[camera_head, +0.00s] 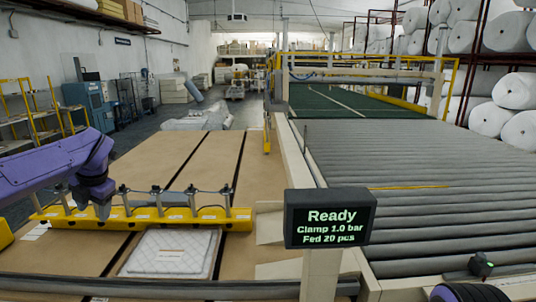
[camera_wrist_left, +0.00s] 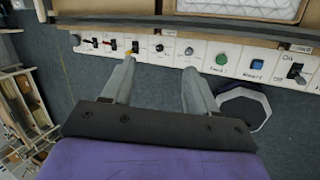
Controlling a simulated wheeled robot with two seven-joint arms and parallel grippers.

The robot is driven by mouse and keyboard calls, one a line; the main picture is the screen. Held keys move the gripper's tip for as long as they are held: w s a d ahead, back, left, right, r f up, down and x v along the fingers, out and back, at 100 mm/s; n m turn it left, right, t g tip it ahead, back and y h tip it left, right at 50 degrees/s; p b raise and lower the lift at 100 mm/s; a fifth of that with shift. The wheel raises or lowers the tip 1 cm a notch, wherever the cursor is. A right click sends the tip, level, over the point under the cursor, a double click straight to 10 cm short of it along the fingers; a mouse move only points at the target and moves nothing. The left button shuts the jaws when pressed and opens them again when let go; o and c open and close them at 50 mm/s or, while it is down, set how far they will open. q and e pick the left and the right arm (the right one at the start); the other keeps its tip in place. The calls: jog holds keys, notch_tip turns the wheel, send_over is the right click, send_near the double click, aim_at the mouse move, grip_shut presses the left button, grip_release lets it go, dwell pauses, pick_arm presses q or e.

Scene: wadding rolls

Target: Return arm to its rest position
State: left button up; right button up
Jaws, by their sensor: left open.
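A yellow clamp bar (camera_head: 235,219) crosses the brown table (camera_head: 195,160). A white quilted pad (camera_head: 172,253) lies in front of it. A display (camera_head: 330,218) reads "Ready, Clamp 1.0 bar, Fed 20 pcs". A grey roller conveyor (camera_head: 400,165) is to the right.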

pick_arm(q)
jog(key=s+d+f+m+t+y, duration=0.1)
jog(key=s+d+f+m+y, duration=0.25)
jog(key=f, duration=0.65)
jog(key=s+d+f+m+t, duration=0.15)
jog(key=d+f+m, duration=0.25)
jog(key=f+m, duration=0.45)
jog(key=s+d+f+m+t+y, duration=0.1)
jog(key=s+d+f+m+y, duration=0.2)
jog(key=f, duration=0.9)
jog(key=s+d+f+m+g+h, duration=0.1)
jog(key=s+d+f+m+h, duration=0.3)
jog(key=s, duration=0.6)
jog(key=s+d+f+m+g+h+b, duration=0.1)
jog(key=s+d+f+m, duration=0.1)
jog(key=s+f+m, duration=0.6)
jog(key=s+d+f+m+g+h, duration=0.1)
jog(key=s+d+f+m+h, duration=0.15)
jog(key=s, duration=1.05)
notch_tip(320, 180, down, 10)
jog(key=w+n+b, duration=0.1)
jog(key=b, duration=0.9)
jog(key=shift+d+t, duration=0.35)
jog(key=shift+c, duration=0.3)
